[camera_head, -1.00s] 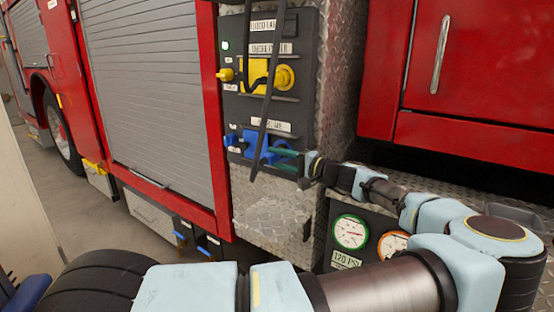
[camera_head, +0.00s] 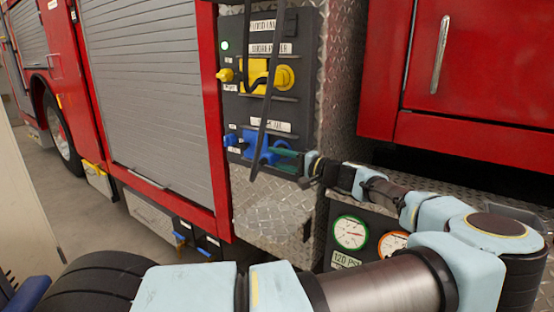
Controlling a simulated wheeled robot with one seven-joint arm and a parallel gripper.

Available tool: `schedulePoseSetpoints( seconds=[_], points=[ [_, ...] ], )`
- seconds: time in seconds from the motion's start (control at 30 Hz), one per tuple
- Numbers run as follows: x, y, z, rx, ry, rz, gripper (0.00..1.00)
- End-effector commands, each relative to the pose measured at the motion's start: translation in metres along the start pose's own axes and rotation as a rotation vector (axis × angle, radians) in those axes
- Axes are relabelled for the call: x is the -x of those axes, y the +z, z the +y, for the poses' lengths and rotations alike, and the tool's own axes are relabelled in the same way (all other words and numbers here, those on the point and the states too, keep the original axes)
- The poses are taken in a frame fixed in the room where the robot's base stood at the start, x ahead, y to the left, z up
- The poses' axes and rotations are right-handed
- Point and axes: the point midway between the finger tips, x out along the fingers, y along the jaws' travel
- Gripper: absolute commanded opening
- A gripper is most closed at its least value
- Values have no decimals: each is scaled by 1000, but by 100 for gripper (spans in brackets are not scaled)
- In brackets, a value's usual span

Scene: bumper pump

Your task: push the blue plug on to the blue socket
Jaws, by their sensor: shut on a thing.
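The blue plug (camera_head: 264,150) is at the lower part of the dark panel, with my gripper (camera_head: 288,154) shut on it from the right. The gripper's fingers look green and reach left to the plug. The blue socket (camera_head: 232,140) shows as blue parts at the panel's left edge, beside the plug. A black cable hangs in front of the plug and hides part of it. I cannot tell whether plug and socket touch or how far they are joined.
A yellow plug and socket (camera_head: 268,76) sit higher on the dark panel (camera_head: 300,108). A black cable (camera_head: 267,110) hangs down the panel's front. A red cabinet door (camera_head: 470,65) is at right, a grey roller shutter (camera_head: 150,95) at left.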

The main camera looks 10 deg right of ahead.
Motion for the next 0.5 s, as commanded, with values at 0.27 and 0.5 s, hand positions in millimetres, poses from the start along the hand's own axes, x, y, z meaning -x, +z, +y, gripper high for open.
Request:
schedulePoseSetpoints(
  seconds=[0.27, 0.5],
  points=[
    [0, -3, 0, 0, 0, 0, 0],
    [0, -6, 0, 0, 0, 0, 0]
  ],
)
